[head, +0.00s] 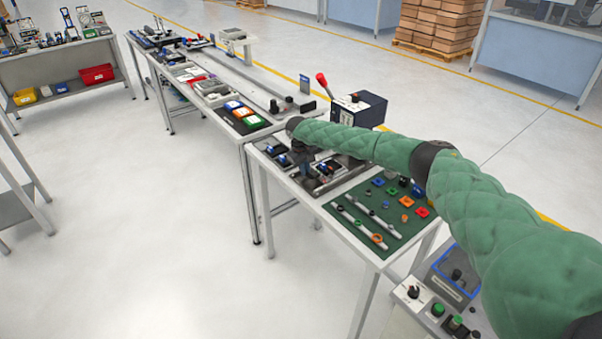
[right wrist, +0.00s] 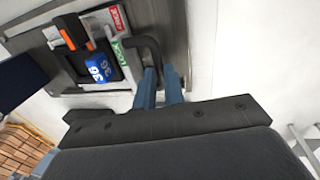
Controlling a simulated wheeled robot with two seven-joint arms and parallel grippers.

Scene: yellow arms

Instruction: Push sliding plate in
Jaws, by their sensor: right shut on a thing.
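My right arm, in a green quilted cover, reaches across the head view from the right to a fixture (head: 322,188) on the near table. My right gripper shows best in the right wrist view, where its two blue-grey fingers (right wrist: 160,88) are shut on a black bent handle (right wrist: 150,45). The handle stands at the edge of a grey metal plate (right wrist: 180,30). On the plate sit a black holder with a blue block marked 36 (right wrist: 101,68) and orange parts. How far the plate is slid cannot be told. My left gripper is not in view.
A dark box with a red-knobbed lever (head: 358,108) stands behind the fixture. A green mat (head: 350,222) with small coloured parts and rails lies nearer. A control panel with buttons (head: 437,310) is at bottom right.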

